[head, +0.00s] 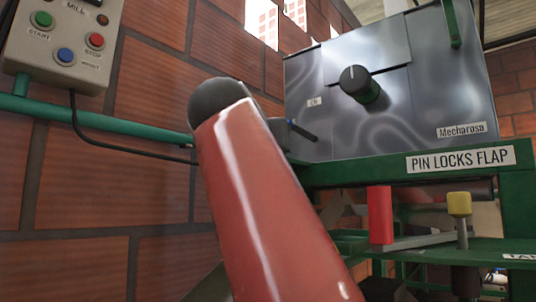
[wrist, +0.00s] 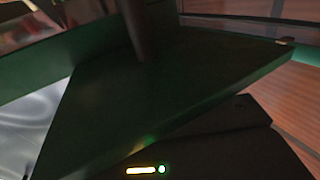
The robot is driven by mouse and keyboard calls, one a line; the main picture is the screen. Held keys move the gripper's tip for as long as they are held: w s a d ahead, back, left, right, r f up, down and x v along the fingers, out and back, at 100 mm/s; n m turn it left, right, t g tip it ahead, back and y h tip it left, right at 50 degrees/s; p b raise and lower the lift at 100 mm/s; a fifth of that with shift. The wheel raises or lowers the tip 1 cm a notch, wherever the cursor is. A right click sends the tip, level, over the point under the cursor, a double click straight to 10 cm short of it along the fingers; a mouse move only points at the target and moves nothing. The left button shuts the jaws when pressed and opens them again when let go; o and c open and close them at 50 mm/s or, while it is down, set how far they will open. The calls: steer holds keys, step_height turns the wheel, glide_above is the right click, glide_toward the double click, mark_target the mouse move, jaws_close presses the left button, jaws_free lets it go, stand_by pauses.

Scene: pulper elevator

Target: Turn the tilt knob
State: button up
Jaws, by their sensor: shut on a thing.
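A black round knob (head: 356,82) with a white pointer mark pointing about straight up sits on the shiny metal panel (head: 440,85); no label calls it the tilt knob. In the head view nothing touches it and my fingers do not show. In the wrist view the dark housing of my gripper (wrist: 225,150), with a lit yellow-green indicator, lies at the bottom, close to a dark green plate (wrist: 110,110). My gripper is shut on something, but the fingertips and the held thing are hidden.
A large red tapered shape with a black ball end (head: 208,101) blocks the middle of the head view. A red block (head: 380,214) and a yellow-topped post (head: 459,205) stand under the "PIN LOCKS FLAP" label (head: 460,159).

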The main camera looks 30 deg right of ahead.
steer(key=shift+n+t+y, duration=0.5)
steer(key=shift+y, duration=0.1)
steer(key=o, duration=1)
steer(key=shift+b+v, duration=0.75)
steer(key=shift+v, duration=3.15)
